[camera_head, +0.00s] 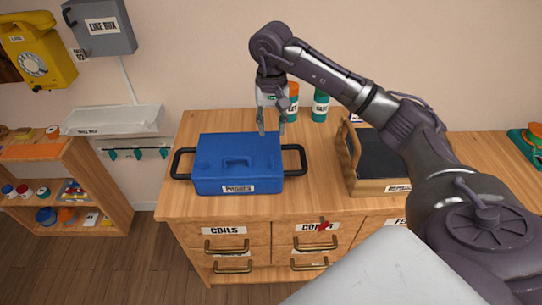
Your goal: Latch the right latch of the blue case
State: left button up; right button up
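The blue case (225,162) sits on the wooden cabinet top with its lid down. My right gripper (271,130) points down, fingers apart and empty, over the back right corner of the case. I cannot tell whether it touches the case. My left gripper is not in view.
A wooden box with a dark top (378,158) stands right of the case. An orange-capped bottle (292,104) and a teal bottle (320,106) stand behind the gripper. Bare wooden top (240,208) lies in front of the case. A low shelf (115,190) stands at left.

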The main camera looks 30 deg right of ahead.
aim_at(271, 160)
notch_tip(271, 160, down, 12)
jog(key=shift+r+p, duration=0.1)
jog(key=shift+p, duration=1.15)
grip_shut()
